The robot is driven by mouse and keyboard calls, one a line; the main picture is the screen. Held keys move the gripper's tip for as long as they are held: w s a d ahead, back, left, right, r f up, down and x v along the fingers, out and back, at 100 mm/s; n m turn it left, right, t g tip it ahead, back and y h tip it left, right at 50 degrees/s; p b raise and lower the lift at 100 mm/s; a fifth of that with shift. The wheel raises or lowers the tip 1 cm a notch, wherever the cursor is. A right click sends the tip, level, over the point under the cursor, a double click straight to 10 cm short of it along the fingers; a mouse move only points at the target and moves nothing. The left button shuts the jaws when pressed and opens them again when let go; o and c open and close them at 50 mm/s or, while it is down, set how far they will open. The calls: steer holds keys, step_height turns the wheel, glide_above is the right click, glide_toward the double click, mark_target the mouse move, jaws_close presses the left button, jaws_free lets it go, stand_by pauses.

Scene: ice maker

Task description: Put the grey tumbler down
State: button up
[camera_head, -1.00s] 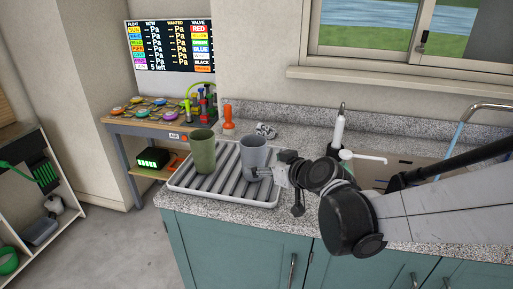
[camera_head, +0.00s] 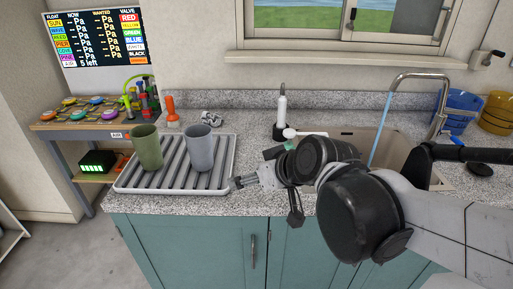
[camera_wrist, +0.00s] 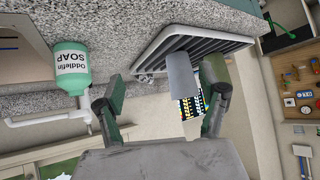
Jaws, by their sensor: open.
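The grey tumbler (camera_head: 199,149) stands upright on the ribbed drainer tray (camera_head: 231,160), towards its right side. A green tumbler (camera_head: 147,148) stands beside it on the left. My gripper (camera_head: 238,183) is open and empty at the tray's right edge, apart from the grey tumbler. In the wrist view, which is turned over, the grey tumbler (camera_wrist: 181,76) shows beyond the two spread fingers, nearer the right one. The ribbed tray (camera_wrist: 165,38) also shows there.
A soap bottle (camera_wrist: 71,68) stands on the speckled counter near the sink (camera_head: 392,148), where water runs from the tap. An orange-handled object (camera_head: 171,110) stands behind the tray.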

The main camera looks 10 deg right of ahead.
steer(key=s+d+f+m+g+h, duration=0.1)
steer(key=s+d+m+g+h, duration=0.1)
steer(key=s+d, duration=0.6)
steer(key=s+m+h, duration=0.1)
steer(key=s+h, duration=0.1)
steer(key=shift+s+f+m, duration=0.2)
steer(key=shift+s+m, duration=0.1)
steer(key=shift+s, duration=0.1)
